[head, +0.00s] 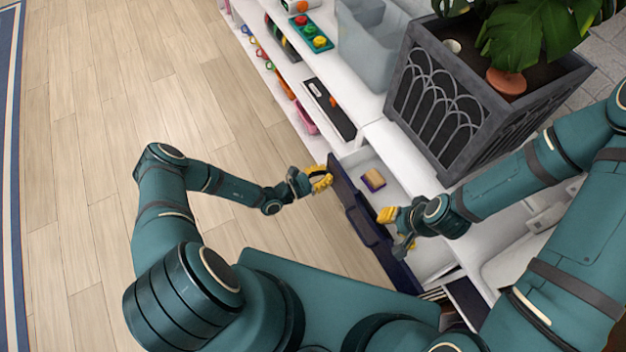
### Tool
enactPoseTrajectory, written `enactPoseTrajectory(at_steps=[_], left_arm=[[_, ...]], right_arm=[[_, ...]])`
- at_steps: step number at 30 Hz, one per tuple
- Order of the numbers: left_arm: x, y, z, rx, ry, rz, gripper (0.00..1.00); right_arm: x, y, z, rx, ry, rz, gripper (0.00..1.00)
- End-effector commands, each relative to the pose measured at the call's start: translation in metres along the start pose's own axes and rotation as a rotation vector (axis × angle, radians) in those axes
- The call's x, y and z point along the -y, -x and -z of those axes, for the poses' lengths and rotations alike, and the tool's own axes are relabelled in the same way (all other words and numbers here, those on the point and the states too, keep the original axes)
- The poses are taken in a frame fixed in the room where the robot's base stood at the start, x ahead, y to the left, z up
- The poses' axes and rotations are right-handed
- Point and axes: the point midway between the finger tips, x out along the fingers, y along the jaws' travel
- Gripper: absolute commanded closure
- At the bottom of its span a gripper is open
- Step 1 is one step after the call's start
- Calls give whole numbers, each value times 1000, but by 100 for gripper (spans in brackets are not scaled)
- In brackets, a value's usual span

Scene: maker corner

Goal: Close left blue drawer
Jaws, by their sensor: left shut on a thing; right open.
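The blue drawer (348,199) is pulled out of the white cabinet, with its dark blue front facing the floor on the left. A small purple and tan block (373,180) lies inside it, toward its far end. My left gripper (325,178), with yellow fingers, is at the far end of the drawer front and shut on its edge; the exact contact is small and hard to see. My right gripper (394,229) is open over the drawer's interior. Its wrist and fingers hide part of the inside.
A large grey planter (437,98) with a leafy plant stands on the cabinet top beside the drawer. A clear bin (368,45) and a tray of coloured knobs (311,33) are farther back. The wooden floor (110,100) on the left is clear.

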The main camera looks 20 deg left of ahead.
Motion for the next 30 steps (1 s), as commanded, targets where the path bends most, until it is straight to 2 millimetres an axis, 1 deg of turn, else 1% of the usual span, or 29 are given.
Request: enactPoseTrajectory(at_steps=[1,6,9,12,18,30], left_arm=[[1,-15,0,5,1,2,100],[1,-49,0,4,0,2,100],[1,-64,0,4,-1,1,100],[0,-74,0,3,0,0,100],[1,-85,-1,3,1,0,100],[0,-86,-2,3,1,-1,100]], right_arm=[[-1,-3,-1,1,1,0,61],[-3,-7,-3,5,1,0,61],[-3,-8,-4,8,2,1,61],[-4,-10,-5,9,2,1,61],[-4,-11,-5,10,3,1,61],[-4,-11,-5,11,3,1,61]])
